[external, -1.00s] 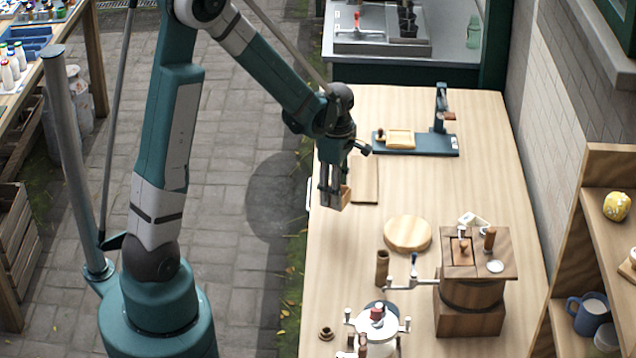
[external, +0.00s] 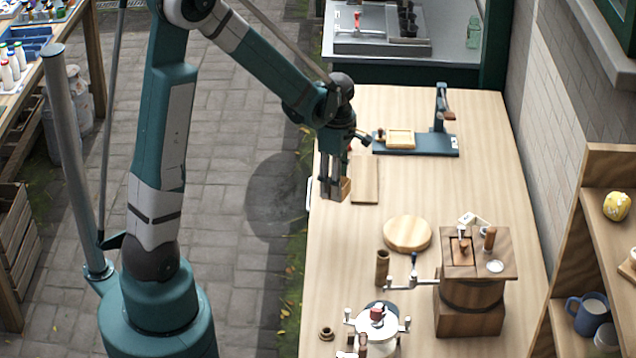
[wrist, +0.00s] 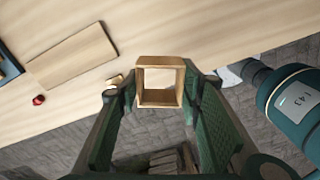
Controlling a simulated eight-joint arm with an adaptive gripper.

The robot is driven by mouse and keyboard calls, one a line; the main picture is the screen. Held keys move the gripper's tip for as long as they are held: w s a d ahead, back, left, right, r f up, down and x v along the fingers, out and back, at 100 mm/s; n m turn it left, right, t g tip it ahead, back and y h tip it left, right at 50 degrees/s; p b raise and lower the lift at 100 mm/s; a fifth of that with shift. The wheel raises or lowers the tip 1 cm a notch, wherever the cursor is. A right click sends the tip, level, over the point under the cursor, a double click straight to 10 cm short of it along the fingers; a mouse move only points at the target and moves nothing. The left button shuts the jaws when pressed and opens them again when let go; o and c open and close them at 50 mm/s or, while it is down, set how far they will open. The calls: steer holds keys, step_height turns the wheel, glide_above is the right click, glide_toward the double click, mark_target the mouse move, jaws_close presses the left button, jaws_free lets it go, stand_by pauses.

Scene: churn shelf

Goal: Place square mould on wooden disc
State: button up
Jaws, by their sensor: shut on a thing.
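The square mould is a small open wooden frame (wrist: 160,61), held between the two fingers of my gripper (wrist: 160,88) in the wrist view. In the external view the mould (external: 345,189) shows at the fingertips of my gripper (external: 334,190), above the left edge of the table and partly hidden by the fingers. The wooden disc (external: 407,233) is a round, pale board lying flat on the table, lower right of my gripper and apart from it. Its top is bare.
A flat wooden board (external: 365,180) lies just right of my gripper. A teal press stand (external: 430,145) with a wooden tray stands behind it. A wooden churn box (external: 472,290), a small wooden cup (external: 382,268) and a white cranked machine (external: 377,322) stand near the disc.

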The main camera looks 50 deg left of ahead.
steer(key=w+d+r+m+p, duration=0.1)
steer(key=w+d+m, duration=0.1)
steer(key=w+d, duration=0.3)
steer(key=w+d+r+m+p, duration=0.1)
steer(key=w+d, duration=0.4)
steer(key=d, duration=0.8)
steer(key=shift+d+r+m, duration=0.25)
steer(key=shift+r+m, duration=0.3)
steer(key=shift+m, duration=0.05)
steer(key=shift+f, duration=0.1)
glide_above(408, 230)
steer(key=shift+f, duration=2.85)
steer(key=shift+f, duration=2.05)
steer(key=shift+f+b, duration=0.2)
steer(key=shift+b, duration=0.15)
steer(key=o, duration=0.9)
steer(key=shift+c, duration=0.2)
steer(key=shift+r, duration=0.2)
